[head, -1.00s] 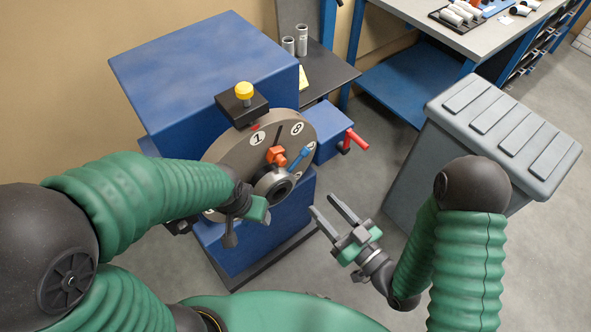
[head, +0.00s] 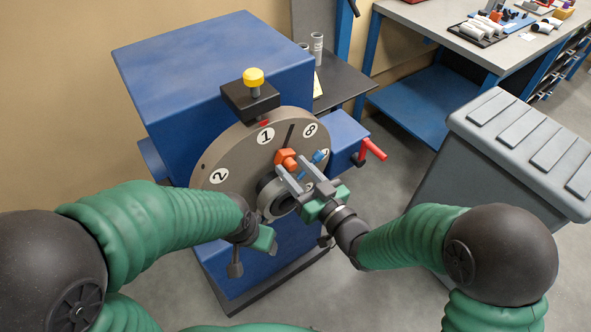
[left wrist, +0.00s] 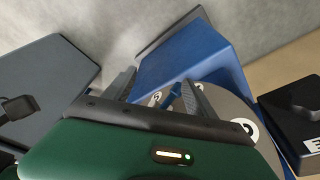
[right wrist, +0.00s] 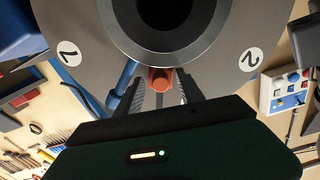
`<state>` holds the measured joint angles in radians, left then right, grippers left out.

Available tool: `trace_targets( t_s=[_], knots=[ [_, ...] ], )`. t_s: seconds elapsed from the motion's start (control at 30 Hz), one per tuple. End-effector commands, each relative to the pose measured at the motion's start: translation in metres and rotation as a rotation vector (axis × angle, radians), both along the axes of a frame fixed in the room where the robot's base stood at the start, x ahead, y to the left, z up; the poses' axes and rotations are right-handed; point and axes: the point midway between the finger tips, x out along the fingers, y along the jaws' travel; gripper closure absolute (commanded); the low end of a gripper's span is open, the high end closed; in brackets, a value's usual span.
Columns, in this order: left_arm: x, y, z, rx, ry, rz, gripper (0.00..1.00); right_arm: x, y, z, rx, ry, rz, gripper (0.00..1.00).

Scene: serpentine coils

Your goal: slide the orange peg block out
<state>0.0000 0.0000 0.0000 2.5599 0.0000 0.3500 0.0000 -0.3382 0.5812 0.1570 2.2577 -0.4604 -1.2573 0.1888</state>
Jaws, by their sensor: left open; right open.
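The orange peg block (head: 286,157) sits on the front of the round grey numbered dial (head: 228,157), just above the dark hub (head: 270,197). My right gripper (head: 290,168) is open at the dial, its fingertips close to the orange block. In the right wrist view the orange block (right wrist: 160,77) shows between the open fingers (right wrist: 160,90); contact cannot be told. My left gripper (head: 258,240) is at the dial's lower front, its fingers mostly hidden in the head view. In the left wrist view its fingers (left wrist: 160,90) are open, with nothing held.
A blue peg (head: 319,157) stands on the dial right of the orange block. A black block with a yellow knob (head: 253,78) is on top. A red handle (head: 373,149) sticks out at the right.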

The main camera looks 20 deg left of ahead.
Motion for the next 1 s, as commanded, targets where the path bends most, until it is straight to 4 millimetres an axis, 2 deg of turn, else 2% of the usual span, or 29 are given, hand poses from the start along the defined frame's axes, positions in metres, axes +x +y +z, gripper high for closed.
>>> trace_targets(
  t_s=[0.2, 0.53, 1.0],
  knots=[
    [-0.0001, 0.0000, -0.0002, 0.000, 0.000, 0.000, 0.35, 0.0001, 0.0001, -0.0006, -0.001, 0.001, 0.000, 0.57],
    [-0.0001, 0.0000, -0.0002, 0.000, 0.000, 0.000, 0.35, 0.0002, -0.0002, -0.0007, -0.001, 0.000, 0.000, 1.00],
    [-0.0001, 0.0000, -0.0002, 0.000, 0.000, 0.000, 0.35, 0.0006, -0.0006, -0.0009, -0.002, 0.000, -0.001, 1.00]
  ],
)
